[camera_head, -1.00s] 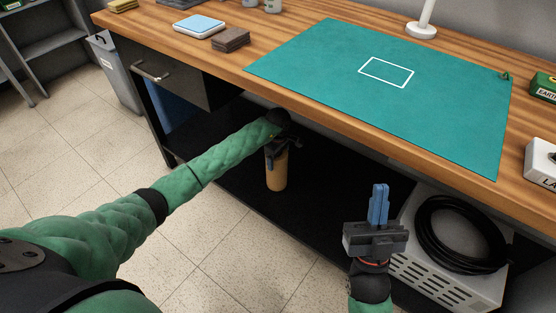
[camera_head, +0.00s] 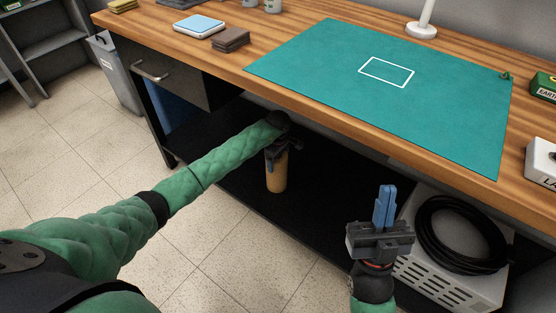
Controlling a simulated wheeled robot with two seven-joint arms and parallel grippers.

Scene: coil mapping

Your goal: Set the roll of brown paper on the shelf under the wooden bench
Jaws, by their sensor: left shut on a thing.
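The roll of brown paper (camera_head: 277,172) stands upright at the black shelf (camera_head: 318,213) under the wooden bench (camera_head: 300,94). My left gripper (camera_head: 278,150) is shut on the upper part of the roll, reaching in under the bench's front edge. The roll's top is partly hidden by the gripper. Its lower end appears at or just above the shelf surface; I cannot tell if it touches. My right gripper (camera_head: 385,205) is in front of the bench, pointing up, with its blue fingers together and nothing between them.
A white vented box (camera_head: 440,282) with a coiled black cable (camera_head: 462,235) sits at the right end of the shelf. A drawer unit (camera_head: 165,78) hangs at the left. A green mat (camera_head: 400,90) lies on the bench. The shelf's middle is clear.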

